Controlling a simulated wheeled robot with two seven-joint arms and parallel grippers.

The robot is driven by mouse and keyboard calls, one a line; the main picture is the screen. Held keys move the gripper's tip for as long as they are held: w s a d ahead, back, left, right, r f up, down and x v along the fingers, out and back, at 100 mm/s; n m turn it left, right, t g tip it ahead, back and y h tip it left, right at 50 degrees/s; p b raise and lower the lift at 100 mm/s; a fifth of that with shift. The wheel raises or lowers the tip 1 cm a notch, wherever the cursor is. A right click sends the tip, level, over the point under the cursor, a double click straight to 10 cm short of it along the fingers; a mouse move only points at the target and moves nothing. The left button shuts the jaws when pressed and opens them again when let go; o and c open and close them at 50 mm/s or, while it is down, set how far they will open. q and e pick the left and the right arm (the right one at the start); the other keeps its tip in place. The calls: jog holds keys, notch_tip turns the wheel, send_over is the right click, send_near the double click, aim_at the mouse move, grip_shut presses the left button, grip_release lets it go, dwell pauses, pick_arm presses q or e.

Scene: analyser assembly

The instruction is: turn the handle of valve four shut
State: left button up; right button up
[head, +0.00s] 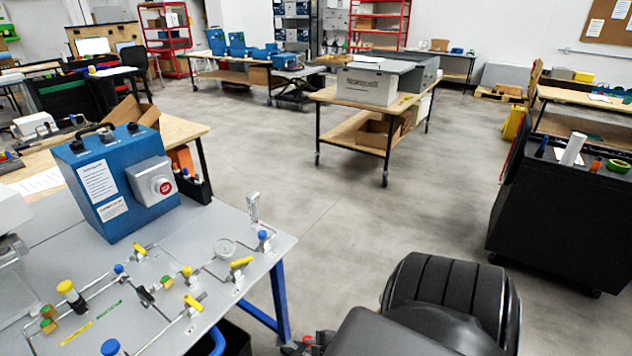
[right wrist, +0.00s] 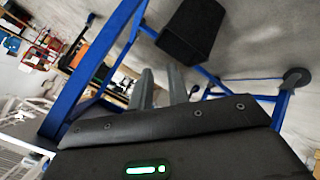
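A pipe assembly with several valves lies on the grey-topped bench (head: 275,258) in the head view. Yellow lever handles show at the back left (head: 139,249), at the right (head: 241,262) and at the front (head: 193,303). I cannot read any valve numbers, so I cannot tell which is valve four. My left gripper is not in view.
A blue box with a red button (head: 98,205) stands at the bench's back. Blue legs (right wrist: 95,65) and a black bin (right wrist: 190,35) are near my right gripper. A black cabinet (head: 555,205) stands at the right; the floor between is clear.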

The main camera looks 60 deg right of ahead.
jog(key=shift+s+a+f+m+g, duration=0.2)
jog(key=shift+s+a+f, duration=0.1)
jog(key=shift+s+f, duration=0.4)
jog(key=shift+s+a+f+m+g, duration=0.2)
jog(key=shift+s+a+f, duration=0.1)
jog(key=shift+s+f, duration=0.3)
